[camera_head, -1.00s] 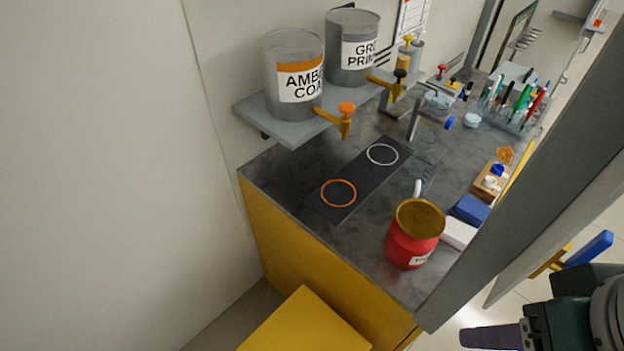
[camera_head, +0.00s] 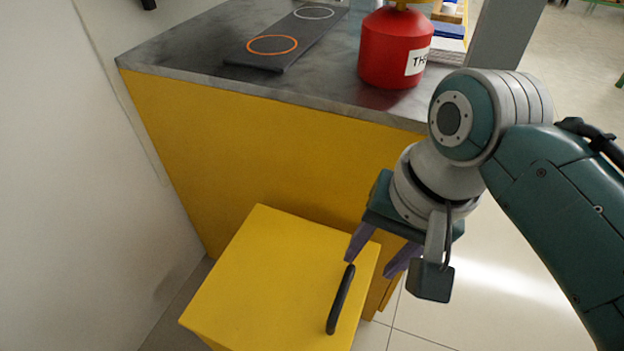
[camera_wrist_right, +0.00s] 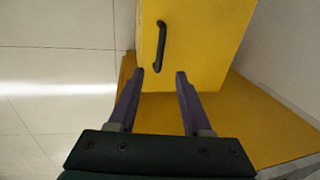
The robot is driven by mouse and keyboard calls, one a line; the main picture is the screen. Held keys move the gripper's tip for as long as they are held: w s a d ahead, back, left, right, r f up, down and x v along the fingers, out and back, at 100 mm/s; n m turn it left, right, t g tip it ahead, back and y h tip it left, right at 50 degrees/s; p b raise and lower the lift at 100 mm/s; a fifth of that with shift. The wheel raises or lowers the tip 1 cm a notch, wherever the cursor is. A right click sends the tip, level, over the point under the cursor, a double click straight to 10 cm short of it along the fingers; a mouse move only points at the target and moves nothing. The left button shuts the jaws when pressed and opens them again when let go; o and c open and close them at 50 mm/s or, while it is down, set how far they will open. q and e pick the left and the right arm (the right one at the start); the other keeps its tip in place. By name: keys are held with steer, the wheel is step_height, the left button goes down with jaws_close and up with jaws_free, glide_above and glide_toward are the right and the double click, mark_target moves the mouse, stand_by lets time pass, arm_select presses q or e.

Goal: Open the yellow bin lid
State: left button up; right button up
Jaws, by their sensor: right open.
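The yellow bin (camera_head: 255,275) stands on the floor against the yellow cabinet, and its lid looks shut. A black bar handle (camera_head: 341,299) sits near the lid's right edge. It also shows in the right wrist view (camera_wrist_right: 160,46), on the yellow lid (camera_wrist_right: 205,45). My right gripper (camera_head: 371,264) is open and empty, just above the lid's right edge near the handle's far end. In the right wrist view its two purple fingers (camera_wrist_right: 160,74) are apart, with the handle a little beyond the tips and in line with the gap. My left gripper is not in view.
A yellow cabinet (camera_head: 215,135) with a grey worktop (camera_head: 190,50) rises behind the bin. A red container (camera_head: 392,45) stands near the worktop's edge, beside a dark mat with two rings (camera_head: 285,40). A white wall (camera_head: 60,170) is at left. Floor at right is clear.

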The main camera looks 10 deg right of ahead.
mark_target(342, 295)
steer(key=shift+m, duration=0.3)
steer(key=f+b, duration=0.2)
steer(key=f, duration=0.2)
steer(key=w+a+f+b, duration=0.1)
steer(key=f+b, duration=0.2)
steer(key=f, duration=0.1)
steer(key=a+f+b, duration=0.1)
steer(key=f+b, duration=0.1)
steer(key=f, duration=0.2)
steer(key=shift+w+a+f, duration=0.1)
steer(key=shift+w+f, duration=0.05)
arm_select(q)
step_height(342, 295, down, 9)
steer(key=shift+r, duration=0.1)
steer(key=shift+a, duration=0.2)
arm_select(e)
jaws_close()
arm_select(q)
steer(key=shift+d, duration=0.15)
